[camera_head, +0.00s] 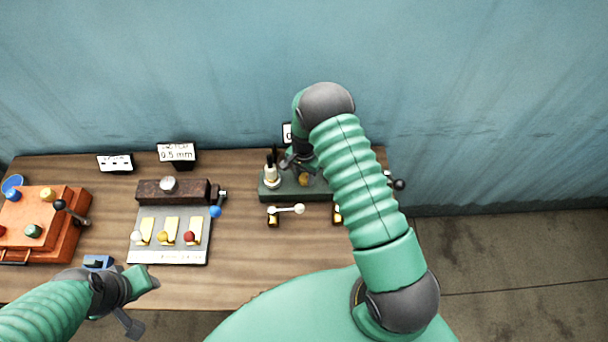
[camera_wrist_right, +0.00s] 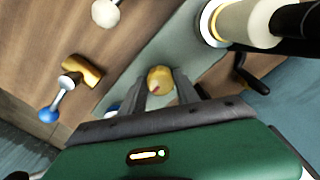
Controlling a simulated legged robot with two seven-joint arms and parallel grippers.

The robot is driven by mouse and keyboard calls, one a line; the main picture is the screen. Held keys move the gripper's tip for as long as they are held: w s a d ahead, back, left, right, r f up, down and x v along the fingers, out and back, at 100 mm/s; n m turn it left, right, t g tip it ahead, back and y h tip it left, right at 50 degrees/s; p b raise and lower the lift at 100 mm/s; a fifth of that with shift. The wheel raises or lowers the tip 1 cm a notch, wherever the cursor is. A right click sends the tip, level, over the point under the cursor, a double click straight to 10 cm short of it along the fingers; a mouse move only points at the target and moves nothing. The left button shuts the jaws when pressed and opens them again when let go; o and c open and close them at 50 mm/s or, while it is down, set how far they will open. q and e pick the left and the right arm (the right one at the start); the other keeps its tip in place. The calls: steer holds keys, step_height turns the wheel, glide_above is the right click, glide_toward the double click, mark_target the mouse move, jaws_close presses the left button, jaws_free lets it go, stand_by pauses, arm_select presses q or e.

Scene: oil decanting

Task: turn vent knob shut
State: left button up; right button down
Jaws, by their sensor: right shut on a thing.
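The brass vent knob (camera_wrist_right: 159,79) sits on a grey-green plate and shows between the two fingers of my right gripper (camera_wrist_right: 160,88) in the right wrist view. The gripper is shut on it, and a small red mark shows on the knob. In the head view the knob (camera_head: 304,180) is a small brass spot on the dark green block (camera_head: 318,193), just below my right gripper (camera_head: 297,165), whose arm hides part of the block. My left gripper (camera_head: 142,290) is over the table's front edge, away from the knob; its jaw opening is unclear.
A white-bodied fitting (camera_head: 271,177) with a dark top stands on the block, left of the knob. A white-ball lever (camera_head: 299,209) is in front. A grey panel with coloured balls (camera_head: 170,256) and an orange box (camera_head: 40,220) stand farther left. Bare wood (camera_head: 245,250) lies between.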

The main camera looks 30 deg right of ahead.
steer(key=shift+w+d+r, duration=0.15)
steer(key=shift+w, duration=0.1)
steer(key=shift+d, duration=0.1)
steer(key=shift+d+n+b, duration=0.1)
steer(key=shift+n+b, duration=0.25)
steer(key=shift+n, duration=0.05)
steer(key=shift+w+n+b, duration=0.1)
steer(key=shift+n+b, duration=0.65)
steer(key=shift+n, duration=0.25)
steer(key=n+b, duration=0.2)
steer(key=n, duration=0.3)
steer(key=shift+b, duration=0.35)
steer(key=n+b, duration=0.1)
steer(key=n, duration=0.4)
steer(key=n+b, duration=0.1)
steer(key=n, duration=0.4)
steer(key=shift+a, duration=0.2)
